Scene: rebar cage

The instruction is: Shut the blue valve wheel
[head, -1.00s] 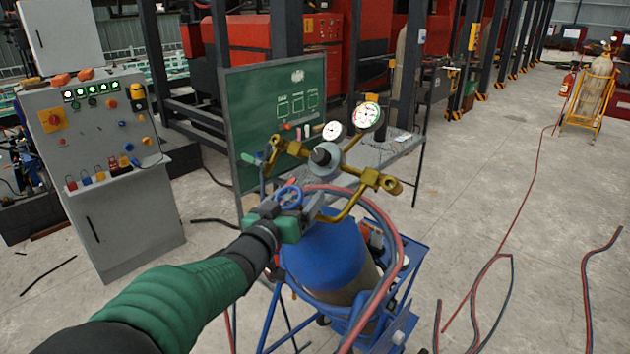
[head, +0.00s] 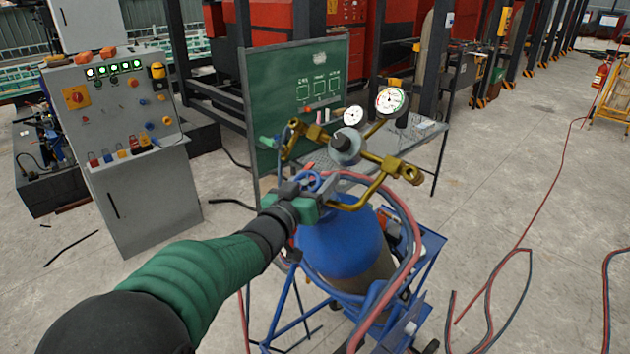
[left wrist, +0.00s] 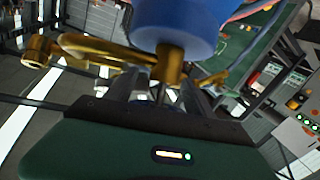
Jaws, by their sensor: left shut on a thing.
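The blue valve wheel (head: 313,179) sits on the brass valve at the top of the blue gas cylinder (head: 343,246). It is largely hidden by my left gripper (head: 314,192), which is shut on it. In the left wrist view, my left gripper's fingers (left wrist: 160,97) reach to the brass valve stem below the blue cylinder (left wrist: 178,22); the wheel cannot be made out there. A brass regulator (head: 346,146) with two round dials stands above the valve. My right gripper is not in view.
Red and dark hoses (head: 412,235) loop close around the cylinder's right side. The cylinder stands in a blue cart (head: 413,318). A green board (head: 293,95) and a table (head: 425,150) stand behind. A grey control cabinet (head: 150,205) is at left. Open floor lies at right.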

